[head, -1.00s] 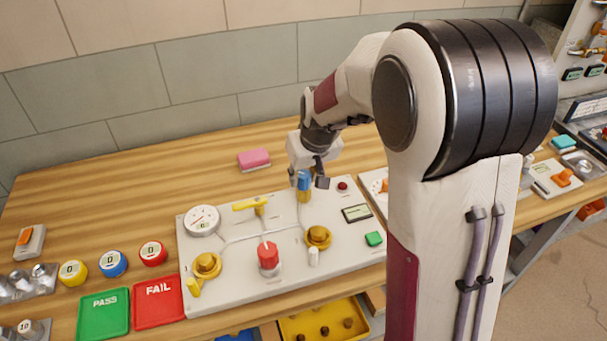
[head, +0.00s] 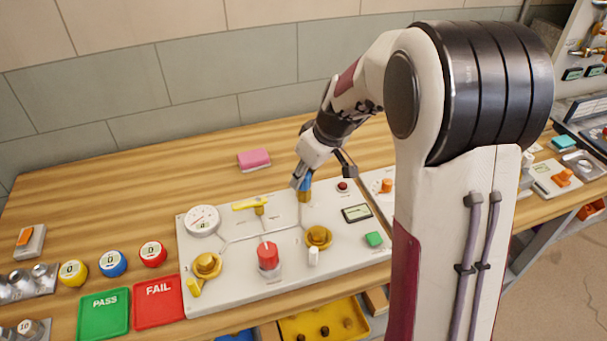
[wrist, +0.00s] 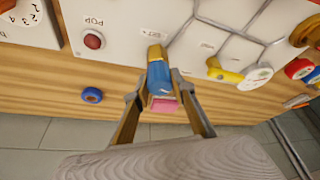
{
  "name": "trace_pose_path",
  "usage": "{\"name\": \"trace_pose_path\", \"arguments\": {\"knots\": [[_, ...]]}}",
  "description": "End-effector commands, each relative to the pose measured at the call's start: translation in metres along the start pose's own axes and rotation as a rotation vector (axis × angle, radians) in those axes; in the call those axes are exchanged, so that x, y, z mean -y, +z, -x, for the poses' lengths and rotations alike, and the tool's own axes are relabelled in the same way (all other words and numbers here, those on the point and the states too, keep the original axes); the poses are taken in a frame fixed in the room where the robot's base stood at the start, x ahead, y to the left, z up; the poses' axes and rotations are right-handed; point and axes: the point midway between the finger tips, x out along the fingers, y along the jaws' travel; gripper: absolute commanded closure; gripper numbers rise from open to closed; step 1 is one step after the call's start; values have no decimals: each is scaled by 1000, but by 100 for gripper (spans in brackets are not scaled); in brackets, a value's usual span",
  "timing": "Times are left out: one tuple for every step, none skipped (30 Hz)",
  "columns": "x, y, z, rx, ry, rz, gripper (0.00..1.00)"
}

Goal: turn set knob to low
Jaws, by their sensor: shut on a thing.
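My gripper (head: 302,178) is tilted over the back of the white panel (head: 240,282), at the blue valve handle (head: 306,187). In the wrist view my gripper's two fingers (wrist: 160,92) stand on either side of this blue handle (wrist: 159,78), which has a yellow part at its far end, and they are shut on it. An orange knob (head: 386,185) with a numbered dial sits on a second white panel to the right, clear of my gripper. I cannot read which knob is marked set.
Near the gripper are a yellow lever (head: 250,205), a gauge (head: 202,220), a red button (head: 342,186) and a small display (head: 356,213). Yellow valves (head: 318,237) stand farther forward. A pink block (head: 254,159) lies behind. The wooden table is clear at the back left.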

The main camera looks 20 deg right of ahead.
Motion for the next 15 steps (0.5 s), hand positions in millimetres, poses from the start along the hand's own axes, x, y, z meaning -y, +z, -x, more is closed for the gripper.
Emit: {"name": "trace_pose_path", "arguments": {"knots": [[-1, 0, 0, 0, -9, 20, 97], [-1, 0, 0, 1, -15, 35, 97], [-1, 0, 0, 0, -23, 55, 97], [-1, 0, 0, 0, -30, 69, 97], [0, 0, 0, 1, -37, 85, 97], [-1, 0, 0, 1, -45, 107, 97], [-1, 0, 0, 0, -51, 123, 97], [-1, 0, 0, 1, -58, 139, 97], [-1, 0, 0, 1, -68, 162, 97], [-1, 0, 0, 1, -74, 179, 97], [-1, 0, 0, 1, -82, 195, 97], [-1, 0, 0, 0, -92, 219, 97], [-1, 0, 0, 0, -99, 237, 97], [-1, 0, 0, 0, -107, 256, 97], [-1, 0, 0, 1, -118, 281, 97]]}}
